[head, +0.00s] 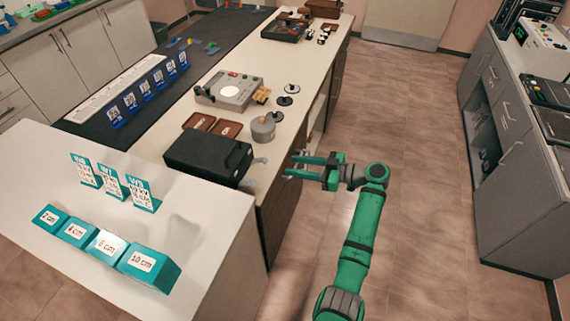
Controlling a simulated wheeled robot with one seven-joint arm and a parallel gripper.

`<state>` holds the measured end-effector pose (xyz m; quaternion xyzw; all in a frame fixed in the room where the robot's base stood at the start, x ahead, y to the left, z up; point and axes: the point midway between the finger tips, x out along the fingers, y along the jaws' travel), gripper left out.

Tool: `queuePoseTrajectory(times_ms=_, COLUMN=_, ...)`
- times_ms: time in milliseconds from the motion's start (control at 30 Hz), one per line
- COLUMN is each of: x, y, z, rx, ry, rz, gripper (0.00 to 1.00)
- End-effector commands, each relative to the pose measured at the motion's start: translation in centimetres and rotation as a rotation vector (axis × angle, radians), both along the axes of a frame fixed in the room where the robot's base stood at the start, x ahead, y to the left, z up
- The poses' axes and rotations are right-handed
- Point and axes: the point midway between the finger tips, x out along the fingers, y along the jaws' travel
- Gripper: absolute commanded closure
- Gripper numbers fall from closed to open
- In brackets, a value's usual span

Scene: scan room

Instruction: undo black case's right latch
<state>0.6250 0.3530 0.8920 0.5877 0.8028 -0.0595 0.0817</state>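The black case (208,153) lies closed on the white counter, near its front edge. Two small grey tabs stick out at its side facing my gripper: a farther one (259,160) and a nearer one (247,184). They look like its latches, but they are too small to tell whether they are fastened. My gripper (290,165) is beyond the counter's edge, to the right of the case, pointing left toward it. Its two fingers are apart with nothing between them. It is clear of the case and both tabs.
Teal size blocks (148,262) and sign cards (143,193) stand on the near white table. The floor at right is open up to the grey cabinet (508,150).

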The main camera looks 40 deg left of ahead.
Motion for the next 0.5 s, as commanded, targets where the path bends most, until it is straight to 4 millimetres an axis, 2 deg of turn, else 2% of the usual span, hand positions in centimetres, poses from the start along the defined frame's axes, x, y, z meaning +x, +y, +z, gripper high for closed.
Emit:
queuePoseTrajectory(times_ms=200, x=0.7, y=-2.1, z=0.4, rx=0.001, ry=0.001, rz=-0.002, gripper=0.62)
queuePoseTrajectory(times_ms=500, x=0.9, y=-2.6, z=0.5, rx=0.000, ry=0.000, rz=-0.004, gripper=0.62)
